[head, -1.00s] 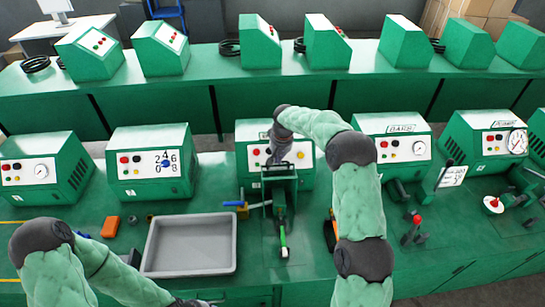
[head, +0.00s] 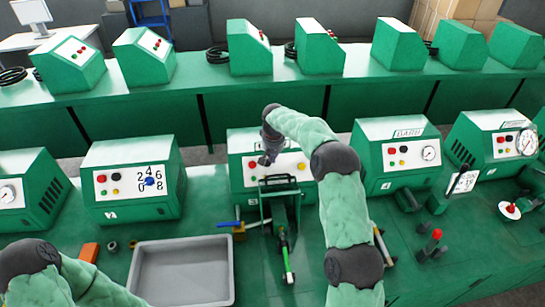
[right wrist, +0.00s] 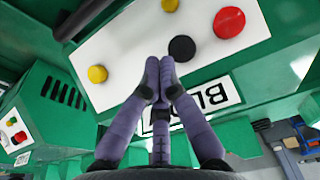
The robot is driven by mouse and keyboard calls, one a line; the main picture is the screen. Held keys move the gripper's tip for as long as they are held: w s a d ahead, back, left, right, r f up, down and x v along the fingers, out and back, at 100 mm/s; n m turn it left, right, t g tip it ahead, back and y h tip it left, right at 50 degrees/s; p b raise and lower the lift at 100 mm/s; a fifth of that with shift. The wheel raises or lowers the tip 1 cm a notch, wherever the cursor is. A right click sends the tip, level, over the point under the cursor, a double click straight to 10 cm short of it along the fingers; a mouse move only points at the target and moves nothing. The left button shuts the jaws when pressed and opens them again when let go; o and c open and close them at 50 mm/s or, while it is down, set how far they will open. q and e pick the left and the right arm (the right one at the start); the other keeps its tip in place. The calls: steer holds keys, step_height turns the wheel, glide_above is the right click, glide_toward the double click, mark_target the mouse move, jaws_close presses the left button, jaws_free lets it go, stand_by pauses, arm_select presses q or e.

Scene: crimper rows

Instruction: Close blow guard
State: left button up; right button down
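The blow machine (head: 244,141) is a green box with a white front panel of red, black and yellow buttons. Its BLOW label (right wrist: 208,97) shows in the right wrist view. A dark green frame (head: 278,190), seemingly the guard, stands in front of it; I cannot tell its exact position. My right gripper (head: 266,160) is in front of the panel, its fingers together and empty. In the right wrist view its fingertips (right wrist: 160,66) are beside the black button (right wrist: 182,48); contact cannot be told. My left arm is at the lower left; its gripper is outside the frame.
A grey tray (head: 134,280) lies left of the blow machine's fixture, near an orange block (head: 89,252). A rod with a green and white tip (head: 288,265) extends forward below the frame. Other green machines stand on both sides. A red-topped lever (head: 436,235) is at right.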

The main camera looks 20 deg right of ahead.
mark_target(272, 171)
steer(key=f, duration=0.4)
steer(key=w+f, duration=0.1)
steer(key=f, duration=0.1)
steer(key=shift+d+f, duration=0.2)
steer(key=shift+s+a+r, duration=0.15)
steer(key=shift+s, duration=0.35)
steer(key=shift+s+a+r, duration=0.15)
steer(key=shift+s, duration=0.3)
steer(key=shift+s+a, duration=0.25)
steer(key=shift+s, duration=0.65)
